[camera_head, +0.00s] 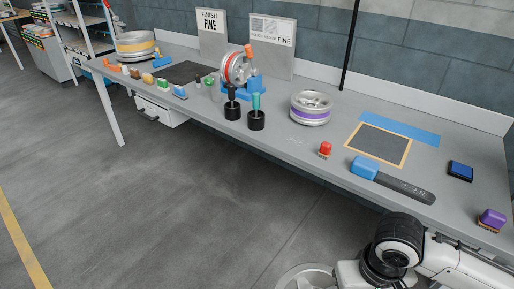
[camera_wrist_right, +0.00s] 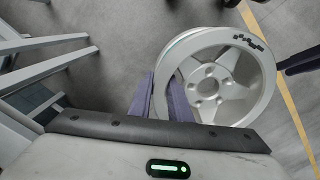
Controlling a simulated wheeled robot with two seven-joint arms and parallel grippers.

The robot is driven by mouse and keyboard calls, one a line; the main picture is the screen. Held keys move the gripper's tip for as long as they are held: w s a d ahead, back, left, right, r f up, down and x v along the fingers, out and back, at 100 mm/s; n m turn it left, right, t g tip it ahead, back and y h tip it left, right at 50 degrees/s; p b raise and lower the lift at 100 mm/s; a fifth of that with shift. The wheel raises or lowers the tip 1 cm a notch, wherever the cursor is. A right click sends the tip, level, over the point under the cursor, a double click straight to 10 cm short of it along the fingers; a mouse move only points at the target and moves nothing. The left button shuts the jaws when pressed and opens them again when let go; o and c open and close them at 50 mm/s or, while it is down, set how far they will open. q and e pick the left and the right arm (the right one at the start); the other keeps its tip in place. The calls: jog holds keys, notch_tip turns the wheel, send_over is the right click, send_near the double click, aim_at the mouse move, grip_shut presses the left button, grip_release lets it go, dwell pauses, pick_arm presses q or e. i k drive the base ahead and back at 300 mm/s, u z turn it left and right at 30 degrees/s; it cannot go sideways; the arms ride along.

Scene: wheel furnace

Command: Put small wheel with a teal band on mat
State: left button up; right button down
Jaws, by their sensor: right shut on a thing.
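In the right wrist view a small silver spoked wheel (camera_wrist_right: 253,95) with a checkered mark on its rim is held by its rim in my right gripper (camera_wrist_right: 164,90). A thin greenish line shows along its left edge; most of its band is hidden. The floor lies behind it. A dark mat with a tan border (camera_head: 409,154) lies on the right part of the bench. A plain dark mat (camera_head: 190,70) lies further left. My left gripper is in neither view.
A blue-ended block tool (camera_head: 364,167) and red-topped stamp (camera_head: 325,148) lie near the bordered mat, whose surface is clear.

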aim_at(182, 72)
jog(key=u, duration=1.45)
jog(key=i, duration=2.1)
jog(key=z, duration=0.6)
jog(key=i, duration=0.95)
jog(key=z, duration=0.45)
